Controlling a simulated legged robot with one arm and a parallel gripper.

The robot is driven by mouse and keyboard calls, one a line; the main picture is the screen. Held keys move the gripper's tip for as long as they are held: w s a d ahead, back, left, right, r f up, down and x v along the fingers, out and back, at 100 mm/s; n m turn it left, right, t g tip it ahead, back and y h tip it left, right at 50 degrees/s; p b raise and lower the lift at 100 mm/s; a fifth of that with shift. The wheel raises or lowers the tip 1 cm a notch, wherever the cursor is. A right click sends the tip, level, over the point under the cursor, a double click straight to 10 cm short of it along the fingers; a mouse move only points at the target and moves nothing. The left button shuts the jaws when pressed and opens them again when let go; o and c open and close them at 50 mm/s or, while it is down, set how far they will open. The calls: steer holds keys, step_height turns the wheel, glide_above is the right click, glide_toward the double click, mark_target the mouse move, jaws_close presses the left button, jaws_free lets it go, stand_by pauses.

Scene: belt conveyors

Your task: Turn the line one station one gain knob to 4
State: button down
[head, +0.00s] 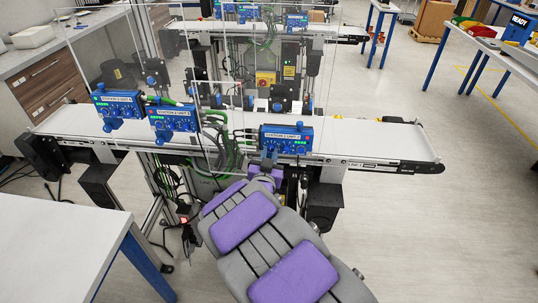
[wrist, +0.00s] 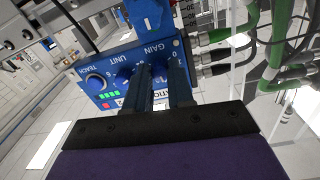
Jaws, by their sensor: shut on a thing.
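A blue station unit (head: 287,139) is mounted on the front side of the near conveyor, right of centre in the head view. Its face shows upside down in the wrist view (wrist: 118,66), with TEACH, UNIT and GAIN markings. My gripper (head: 269,153) reaches up to this unit from below. In the wrist view my gripper's two fingers (wrist: 160,73) are at the GAIN marking, shut on the gain knob between their tips. The fingers hide most of the knob, and its setting cannot be read. The UNIT knob (wrist: 124,75) and round TEACH button (wrist: 96,82) are beside the fingers.
Two similar blue units (head: 117,108) (head: 173,123) are further left on the near conveyor (head: 388,139). Green cables (wrist: 277,45) with metal connectors leave the unit's side, close to my fingers. A white table (head: 55,250) stands at the lower left. Floor at the right is clear.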

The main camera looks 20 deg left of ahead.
steer(key=shift+r+m, duration=0.2)
steer(key=shift+m, duration=0.2)
steer(key=c, duration=1)
jaws_free()
steer(key=shift+f, duration=0.1)
steer(key=shift+s, duration=0.1)
steer(key=s+d+p, duration=0.1)
steer(key=s+p, duration=0.3)
steer(key=s, duration=0.1)
steer(key=s+d+p, duration=0.1)
steer(key=s+p, duration=0.3)
steer(key=s, duration=0.2)
steer(key=s+d+p, duration=0.1)
steer(key=s+p, duration=0.3)
steer(key=s, duration=0.1)
steer(key=shift+s, duration=0.3)
steer(key=shift+s+d, duration=0.1)
